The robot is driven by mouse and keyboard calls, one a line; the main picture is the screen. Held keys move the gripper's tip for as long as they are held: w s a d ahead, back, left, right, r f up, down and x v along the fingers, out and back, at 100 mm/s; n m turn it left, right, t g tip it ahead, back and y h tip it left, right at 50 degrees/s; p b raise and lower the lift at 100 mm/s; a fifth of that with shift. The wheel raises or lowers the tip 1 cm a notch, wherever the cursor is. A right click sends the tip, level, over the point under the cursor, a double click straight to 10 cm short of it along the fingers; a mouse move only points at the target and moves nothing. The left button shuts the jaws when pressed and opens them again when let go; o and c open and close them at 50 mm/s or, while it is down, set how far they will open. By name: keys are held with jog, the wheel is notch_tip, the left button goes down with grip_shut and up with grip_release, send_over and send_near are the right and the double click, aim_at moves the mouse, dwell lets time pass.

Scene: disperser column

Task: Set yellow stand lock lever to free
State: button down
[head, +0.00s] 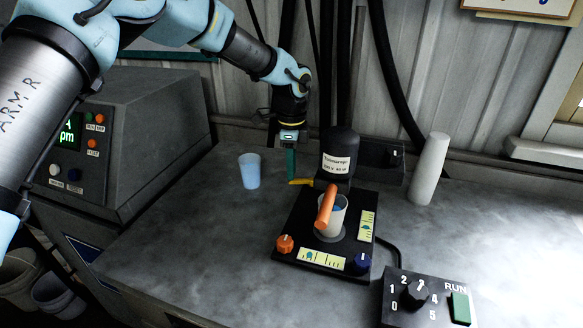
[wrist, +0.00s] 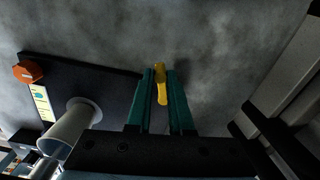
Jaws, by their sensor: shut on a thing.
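The yellow lever (head: 301,182) sticks out to the left from the stand at the black motor head (head: 340,155). In the wrist view the yellow lever (wrist: 160,84) lies between the two green fingers. My gripper (head: 291,165) points down at the left of the stand. In the wrist view my gripper (wrist: 160,85) is shut on the lever. The lever's pivot end and any free or lock marking cannot be made out.
A blue cup (head: 249,171) stands left of my gripper. A white cylinder (head: 429,168) and a control box (head: 428,299) stand right. The counter's left front is clear.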

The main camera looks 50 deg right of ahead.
dwell(0.3)
jog(key=c, duration=0.8)
grip_release()
jog(key=shift+r, duration=0.1)
notch_tip(320, 180, up, 11)
jog(key=b, duration=0.3)
jog(key=shift+f, duration=0.2)
